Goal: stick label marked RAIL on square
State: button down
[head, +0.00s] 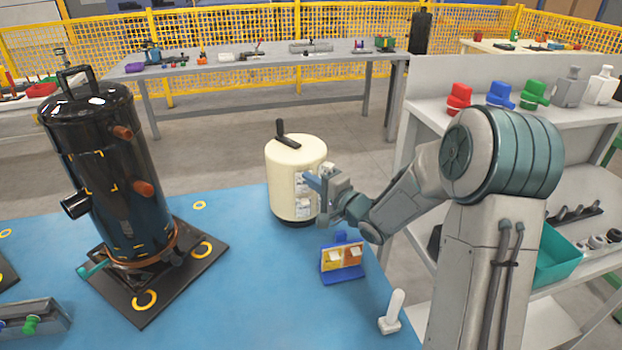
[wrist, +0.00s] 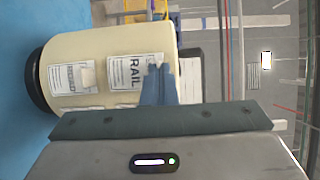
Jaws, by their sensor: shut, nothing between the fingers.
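The label marked RAIL (wrist: 124,72) is a white sheet on the side of a cream cylinder (wrist: 100,45). In the head view, the cream cylinder (head: 290,160) stands upright on the blue surface. My gripper (wrist: 160,70) has its blue fingers shut and empty, beside the RAIL label and overlapping its edge in view; I cannot tell if they touch. It also shows in the head view (head: 314,183), at the cylinder's right side. A second white label (wrist: 70,78) sits lower on the cylinder. Yellow corner marks outline squares on the black tank (head: 115,190) at left.
A blue stand (head: 342,278) with yellow and orange cards and a white upright piece (head: 393,310) stand near the front edge. A shelf unit (head: 425,105) with coloured parts is at right. A grey bench (head: 260,68) stands behind. The blue surface between tank and stand is clear.

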jog(key=s, duration=0.2)
jog(key=s+d, duration=0.1)
jog(key=s, duration=0.2)
jog(key=shift+p, duration=0.3)
dwell(0.4)
